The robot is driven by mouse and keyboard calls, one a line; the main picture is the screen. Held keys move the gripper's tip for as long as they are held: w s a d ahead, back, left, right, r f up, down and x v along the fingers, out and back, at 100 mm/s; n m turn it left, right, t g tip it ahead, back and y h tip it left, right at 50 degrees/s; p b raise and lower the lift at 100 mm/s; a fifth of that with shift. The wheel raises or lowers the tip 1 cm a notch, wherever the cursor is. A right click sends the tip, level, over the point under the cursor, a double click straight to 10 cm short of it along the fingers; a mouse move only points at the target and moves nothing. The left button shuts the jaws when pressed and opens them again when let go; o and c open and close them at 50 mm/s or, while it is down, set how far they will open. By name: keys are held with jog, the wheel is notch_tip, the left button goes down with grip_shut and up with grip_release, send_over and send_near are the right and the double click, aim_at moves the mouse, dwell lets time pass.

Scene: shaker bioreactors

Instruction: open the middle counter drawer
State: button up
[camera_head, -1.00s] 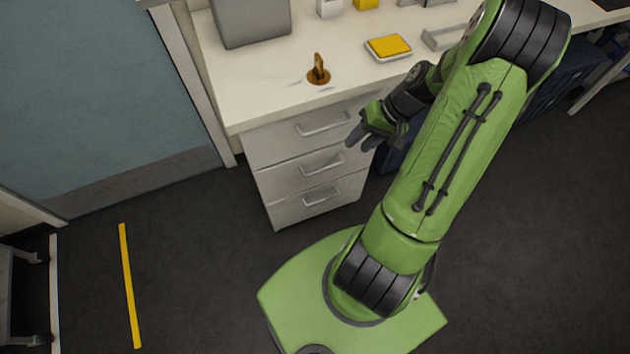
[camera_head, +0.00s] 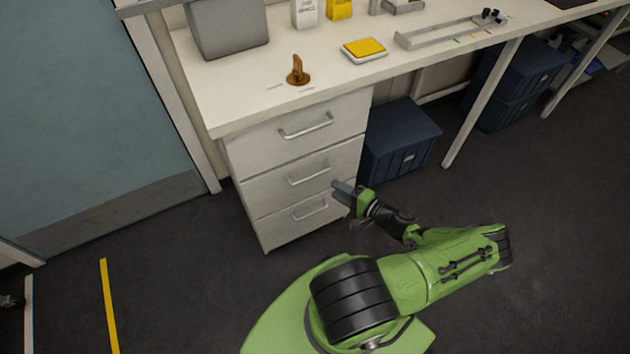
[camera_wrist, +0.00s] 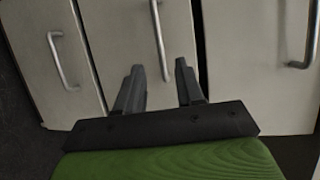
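The white counter drawer unit (camera_head: 239,158) has three stacked drawers, each with a metal bar handle, and all look shut. The middle drawer (camera_head: 272,187) has its handle (camera_head: 309,176) toward the right half of its front. My gripper (camera_head: 340,192) is in front of the unit's right side, near the height of the middle and lower handles. In the wrist view my gripper (camera_wrist: 158,82) has its two fingers spread with nothing between them. The middle handle (camera_wrist: 160,42) stands upright in that view, ahead of the gap between the fingertips and apart from them.
On the countertop (camera_head: 240,101) stand a brown stamp-like object (camera_head: 298,72), a yellow-topped pad (camera_head: 364,48), a grey box (camera_head: 228,28) and a metal rack (camera_head: 450,32). Blue bins (camera_head: 400,140) sit under the counter at right. Open dark floor lies left of the unit.

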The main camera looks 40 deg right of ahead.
aim_at(314, 177)
jog(key=w+a+f+b, duration=0.1)
jog(key=w, duration=0.8)
jog(key=shift+w+f+b, duration=0.15)
jog(key=shift+f+b, duration=0.25)
jog(key=shift+c, duration=0.3)
grip_shut()
